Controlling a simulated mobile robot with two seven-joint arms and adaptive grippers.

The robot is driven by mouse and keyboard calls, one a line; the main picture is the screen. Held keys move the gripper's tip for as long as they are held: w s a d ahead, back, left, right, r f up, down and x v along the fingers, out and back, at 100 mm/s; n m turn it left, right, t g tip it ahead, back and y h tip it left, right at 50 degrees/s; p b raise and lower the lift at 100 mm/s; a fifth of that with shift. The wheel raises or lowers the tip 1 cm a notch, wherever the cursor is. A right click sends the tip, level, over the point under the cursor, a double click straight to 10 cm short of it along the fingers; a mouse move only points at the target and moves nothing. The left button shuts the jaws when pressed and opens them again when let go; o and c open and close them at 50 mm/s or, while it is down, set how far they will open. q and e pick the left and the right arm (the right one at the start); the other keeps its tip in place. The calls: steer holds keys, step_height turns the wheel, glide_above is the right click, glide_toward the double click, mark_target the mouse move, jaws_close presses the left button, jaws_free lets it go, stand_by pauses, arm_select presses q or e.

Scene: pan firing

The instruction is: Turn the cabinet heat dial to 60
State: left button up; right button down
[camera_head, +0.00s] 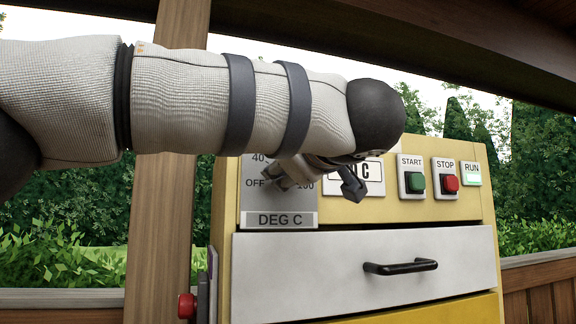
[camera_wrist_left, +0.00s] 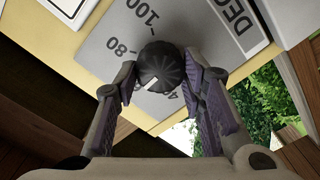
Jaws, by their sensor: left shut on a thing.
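The black ribbed heat dial (camera_wrist_left: 161,66) is on a grey scale plate, which also shows in the head view (camera_head: 250,207) above the words DEG C. My left gripper (camera_head: 280,176) is at this plate, and in the wrist view its two fingers are shut on opposite sides of the dial. The dial's white mark (camera_wrist_left: 150,85) points between the 80 label and a partly covered label beginning with 4. In the head view my gripper and wrist hide the dial. My right gripper is in neither view.
A white drawer (camera_head: 300,275) with a black handle (camera_head: 400,267) is below. A wooden post (camera_head: 160,230) stands at left.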

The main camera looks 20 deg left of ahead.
arm_select(q)
steer(key=shift+a+r, duration=0.1)
steer(key=shift+r, duration=0.05)
stand_by(0.3)
steer(key=o, duration=1.1)
steer(key=shift+o, duration=0.2)
steer(key=v, duration=0.7)
steer(key=shift+s, duration=0.25)
